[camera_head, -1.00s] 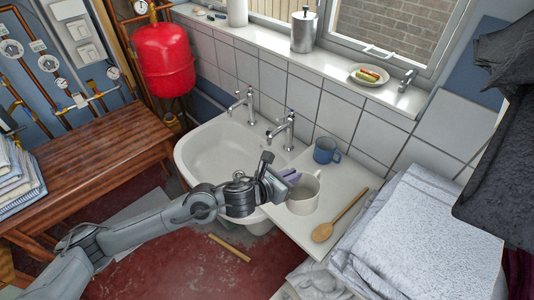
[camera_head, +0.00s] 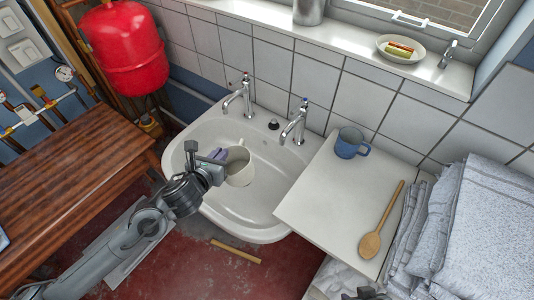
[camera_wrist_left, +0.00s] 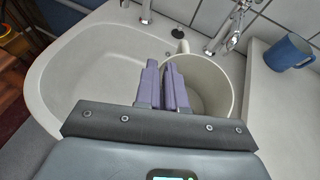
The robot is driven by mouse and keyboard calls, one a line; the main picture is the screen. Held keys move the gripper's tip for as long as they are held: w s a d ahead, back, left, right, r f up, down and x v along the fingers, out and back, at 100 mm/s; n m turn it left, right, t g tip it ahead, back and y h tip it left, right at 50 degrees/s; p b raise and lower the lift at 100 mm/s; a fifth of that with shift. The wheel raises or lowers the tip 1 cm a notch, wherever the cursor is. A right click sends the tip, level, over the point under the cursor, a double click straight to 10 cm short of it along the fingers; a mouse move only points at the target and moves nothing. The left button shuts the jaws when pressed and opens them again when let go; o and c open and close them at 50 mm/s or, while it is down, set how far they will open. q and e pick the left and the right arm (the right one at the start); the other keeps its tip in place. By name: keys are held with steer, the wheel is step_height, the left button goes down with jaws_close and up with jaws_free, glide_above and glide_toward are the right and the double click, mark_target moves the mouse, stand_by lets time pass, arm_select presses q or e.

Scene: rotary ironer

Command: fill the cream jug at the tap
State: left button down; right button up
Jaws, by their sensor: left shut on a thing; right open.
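The cream jug (camera_head: 240,170) is over the white basin (camera_head: 203,140), below and in front of the two taps. My left gripper (camera_head: 218,156) is shut on the jug's left side. In the left wrist view, its purple fingers (camera_wrist_left: 167,85) are at the rim of the jug (camera_wrist_left: 222,98), whose mouth faces up. The left tap (camera_head: 241,95) has a red mark on top and the right tap (camera_head: 297,122) a blue one. No water shows. My right gripper (camera_head: 366,294) is open, only partly visible at the bottom edge.
A blue mug (camera_head: 350,143) and a wooden spoon (camera_head: 375,235) lie on the white counter (camera_head: 315,200) right of the basin. Folded grey cloth (camera_head: 480,230) is farther right. A wooden bench (camera_head: 75,180) stands left. A plate of food (camera_head: 401,49) is on the sill.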

mark_target(246, 155)
arm_select(q)
steer(key=shift+m, duration=0.3)
steer(key=w+d+f+b, duration=0.1)
steer(key=d+b, duration=0.1)
steer(key=w+d+f+b, duration=0.2)
steer(key=b, duration=0.1)
steer(key=w+d+f+b, duration=0.1)
steer(key=d+b, duration=0.1)
steer(key=d, duration=0.1)
steer(key=shift+w+f, duration=0.25)
steer(key=shift+w+d+f+b, duration=0.1)
steer(key=shift+w+d+b, duration=0.15)
steer(key=shift+d+b, duration=0.4)
step_height(246, 155, down, 6)
steer(key=shift+r, duration=0.1)
